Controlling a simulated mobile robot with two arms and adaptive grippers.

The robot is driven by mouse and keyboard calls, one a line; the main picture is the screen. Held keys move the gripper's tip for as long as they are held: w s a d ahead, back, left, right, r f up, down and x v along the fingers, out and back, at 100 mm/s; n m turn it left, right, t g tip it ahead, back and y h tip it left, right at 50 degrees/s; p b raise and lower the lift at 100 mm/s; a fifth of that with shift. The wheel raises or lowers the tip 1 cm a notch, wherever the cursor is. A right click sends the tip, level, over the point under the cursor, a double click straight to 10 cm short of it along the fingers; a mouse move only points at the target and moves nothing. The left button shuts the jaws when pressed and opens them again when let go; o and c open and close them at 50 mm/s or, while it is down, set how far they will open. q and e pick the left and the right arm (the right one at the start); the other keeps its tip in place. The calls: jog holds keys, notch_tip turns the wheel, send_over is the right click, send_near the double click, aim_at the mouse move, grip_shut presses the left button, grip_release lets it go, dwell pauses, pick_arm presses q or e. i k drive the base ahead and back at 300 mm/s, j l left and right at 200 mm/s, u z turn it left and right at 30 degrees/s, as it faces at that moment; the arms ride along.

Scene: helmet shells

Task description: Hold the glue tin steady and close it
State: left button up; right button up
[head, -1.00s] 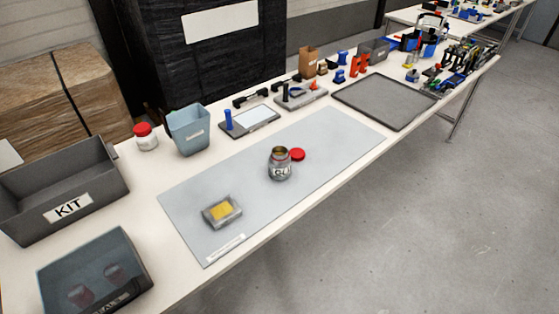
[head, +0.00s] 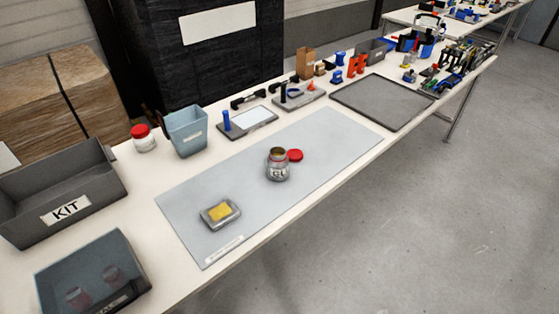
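The glue tin (head: 278,168) stands upright and open on the grey mat (head: 330,133). It is a small grey tin with a pale label with dark letters, and its brownish mouth shows at the top. A red lid (head: 295,155) lies on the mat just behind and to the right of the tin; I cannot tell whether they touch. Neither of my grippers shows in the head view.
A KIT bin (head: 95,190), a dark see-through box (head: 125,265), a red-lidded jar (head: 143,139), a blue-grey bin (head: 188,132) and a grey tray (head: 382,102) surround the mat. The mat's right part is clear.

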aim_at(278, 160)
jog(key=l+u, duration=0.15)
jog(key=u, duration=0.3)
jog(key=i+l+u, duration=0.1)
jog(key=u, duration=0.3)
jog(key=l+u, duration=0.25)
jog(key=u, duration=0.2)
jog(key=l+u, duration=0.2)
jog(key=u, duration=0.25)
jog(key=l+u, duration=0.1)
jog(key=l, duration=0.3)
jog(key=k+l+u, duration=0.1)
jog(key=l, duration=0.35)
jog(key=k+l+u, duration=0.1)
jog(key=l, duration=0.3)
jog(key=k+l+u, duration=0.1)
jog(key=l, duration=0.3)
jog(key=k+l+u, duration=0.1)
jog(key=l, duration=0.3)
jog(key=k+l+u, duration=0.1)
jog(key=k+l, duration=0.15)
jog(key=k+l+u, duration=0.1)
jog(key=l, duration=0.4)
